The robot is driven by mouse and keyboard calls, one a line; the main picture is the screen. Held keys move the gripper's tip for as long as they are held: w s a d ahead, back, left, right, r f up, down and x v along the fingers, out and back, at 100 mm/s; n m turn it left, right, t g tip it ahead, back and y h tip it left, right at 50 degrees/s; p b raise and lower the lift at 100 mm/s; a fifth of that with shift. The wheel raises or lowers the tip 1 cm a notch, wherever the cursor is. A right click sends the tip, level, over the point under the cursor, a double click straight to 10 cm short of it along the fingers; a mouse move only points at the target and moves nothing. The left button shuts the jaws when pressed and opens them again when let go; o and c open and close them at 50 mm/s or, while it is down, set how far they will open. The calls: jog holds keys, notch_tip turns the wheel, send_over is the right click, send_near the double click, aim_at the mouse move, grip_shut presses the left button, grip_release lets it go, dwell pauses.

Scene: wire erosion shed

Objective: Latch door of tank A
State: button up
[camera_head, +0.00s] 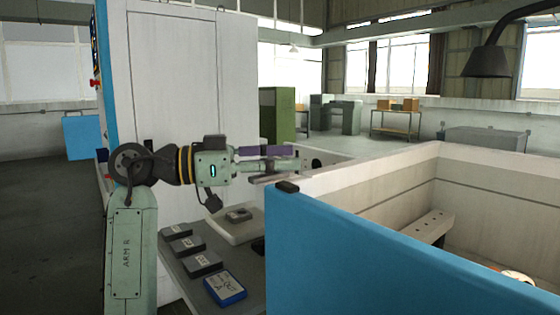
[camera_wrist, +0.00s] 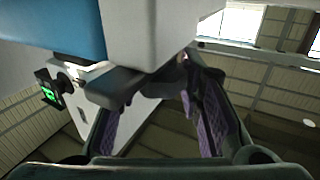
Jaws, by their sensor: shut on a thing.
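The tank (camera_head: 365,182) is an open box with pale walls. Its near side is a blue panel (camera_head: 370,255), seemingly the door. A small dark block (camera_head: 287,187) sits on the panel's top left corner. My gripper (camera_head: 292,164) reaches in from the left at the tank's left corner, with purple finger pads. In the wrist view, blue and white surfaces fill the top, and a dark grey handle-like part (camera_wrist: 112,88) lies below them. My gripper (camera_wrist: 165,80) is closed around the end of this part, seemingly the latch handle. The fingers partly hide the contact, and the latch's exact position cannot be told.
A tall white cabinet (camera_head: 175,80) stands behind my arm. A dark lamp (camera_head: 487,60) hangs at upper right. Open floor lies left.

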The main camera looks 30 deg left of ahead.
jog(key=shift+c, duration=1.1)
jog(key=shift+f+n+t+y+b, duration=0.1)
jog(key=shift+n+t+y+b, duration=0.2)
jog(key=shift+y+b, duration=0.15)
jog(key=shift+n+t+y+b, duration=0.25)
jog(key=shift+n+t+b, duration=0.05)
jog(key=n+t+y+b, duration=0.1)
jog(key=n+y+b, duration=0.1)
jog(key=y, duration=0.1)
jog(key=n+t+y+b, duration=0.1)
jog(key=n+t+y, duration=0.1)
jog(key=y, duration=0.1)
jog(key=shift+d+n+t+y+b, duration=0.1)
jog(key=shift+n+t+y+b, duration=0.2)
jog(key=shift+n+b, duration=0.1)
jog(key=n+y, duration=0.1)
jog(key=y, duration=0.1)
jog(key=n+y+b, duration=0.1)
jog(key=n+y, duration=0.1)
jog(key=y, duration=0.1)
jog(key=shift+n+t+y, duration=0.3)
jog(key=n+g+y+b, duration=0.1)
jog(key=n+y, duration=0.3)
jog(key=y, duration=0.2)
jog(key=shift+n+g+y, duration=0.3)
jog(key=shift+y, duration=0.2)
